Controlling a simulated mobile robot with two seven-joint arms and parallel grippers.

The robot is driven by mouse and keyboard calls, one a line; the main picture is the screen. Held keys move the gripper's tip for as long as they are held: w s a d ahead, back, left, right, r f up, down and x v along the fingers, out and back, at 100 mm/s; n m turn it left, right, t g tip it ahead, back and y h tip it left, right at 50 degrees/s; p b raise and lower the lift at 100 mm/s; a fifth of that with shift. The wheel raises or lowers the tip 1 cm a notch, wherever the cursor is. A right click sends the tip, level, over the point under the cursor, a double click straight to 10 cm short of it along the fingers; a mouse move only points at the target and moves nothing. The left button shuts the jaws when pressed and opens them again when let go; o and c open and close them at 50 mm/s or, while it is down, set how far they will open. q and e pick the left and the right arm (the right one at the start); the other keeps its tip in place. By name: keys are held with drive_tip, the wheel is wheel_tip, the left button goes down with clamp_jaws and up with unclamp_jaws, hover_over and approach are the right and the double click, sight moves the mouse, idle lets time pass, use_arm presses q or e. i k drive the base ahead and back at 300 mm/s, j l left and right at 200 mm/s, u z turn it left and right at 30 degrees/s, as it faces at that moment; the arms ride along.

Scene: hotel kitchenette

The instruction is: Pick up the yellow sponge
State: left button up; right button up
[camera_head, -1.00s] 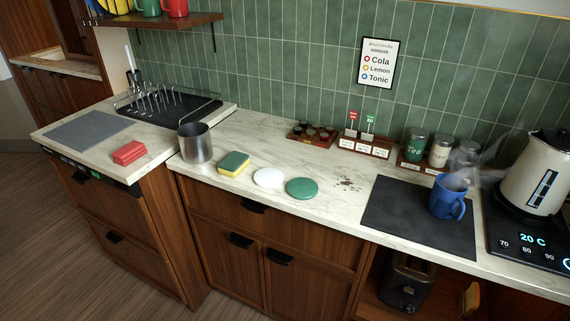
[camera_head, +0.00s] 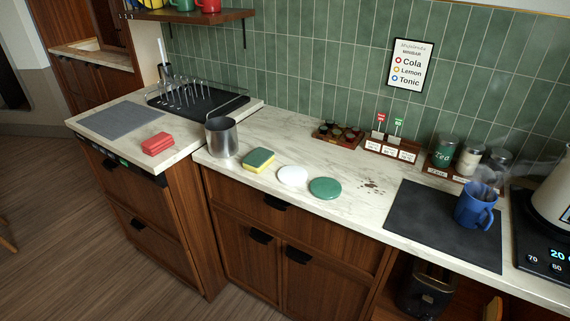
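The yellow sponge (camera_head: 258,161) has a dark green top layer. It lies flat on the marble counter (camera_head: 330,165), between a steel cup and a white round disc, apart from both. Nothing covers it. Neither my left nor my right gripper shows in the head view.
Near the sponge are the steel cup (camera_head: 221,137), the white disc (camera_head: 293,176) and a green disc (camera_head: 325,188). A red folded cloth or sponge (camera_head: 158,143) lies on the left counter. Dark crumbs (camera_head: 371,185) and a steaming blue mug (camera_head: 476,206) on a dark mat (camera_head: 425,222) are to the right.

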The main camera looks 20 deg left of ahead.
sight(258, 159)
drive_tip(key=j+z, duration=0.15)
drive_tip(key=z, duration=0.35)
drive_tip(key=i+j+z, duration=0.1)
drive_tip(key=j+z, duration=0.15)
drive_tip(key=z, duration=0.25)
drive_tip(key=j+z, duration=0.25)
drive_tip(key=j, duration=0.15)
drive_tip(key=k+j+z, duration=0.2)
drive_tip(key=j, duration=0.2)
drive_tip(key=i+j, duration=0.05)
drive_tip(key=i, duration=0.05)
